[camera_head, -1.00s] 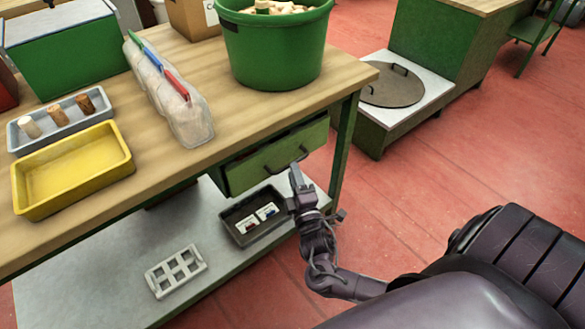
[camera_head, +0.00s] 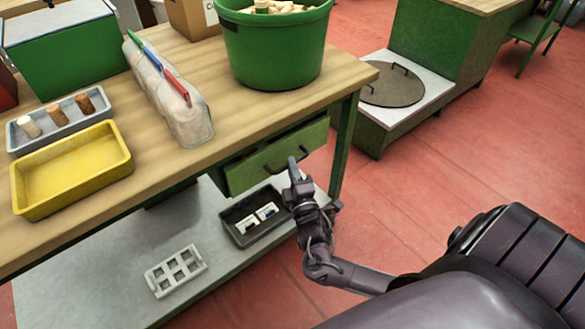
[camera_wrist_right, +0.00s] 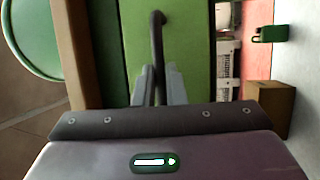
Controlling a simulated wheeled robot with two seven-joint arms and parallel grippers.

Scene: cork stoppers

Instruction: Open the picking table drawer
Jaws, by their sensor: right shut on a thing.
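The picking table (camera_head: 170,140) has a wooden top and a green drawer (camera_head: 245,176) under its right end. The drawer front sits close under the tabletop; I cannot tell whether it stands out a little. Its dark bar handle (camera_head: 271,170) is partly hidden by my right gripper (camera_head: 292,165). In the right wrist view the handle (camera_wrist_right: 157,35) runs down between the fingers of my right gripper (camera_wrist_right: 158,80), which are shut on it. The green drawer front (camera_wrist_right: 185,50) lies behind them. My left gripper is not in view.
On the tabletop are a green bucket of corks (camera_head: 275,50), a clear bag (camera_head: 170,100), a yellow tray (camera_head: 70,170) and a grey tray with cork samples (camera_head: 60,130). A dark bin (camera_head: 245,235) and a white rack (camera_head: 175,270) are on the lower shelf. Red floor (camera_head: 430,190) is open at right.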

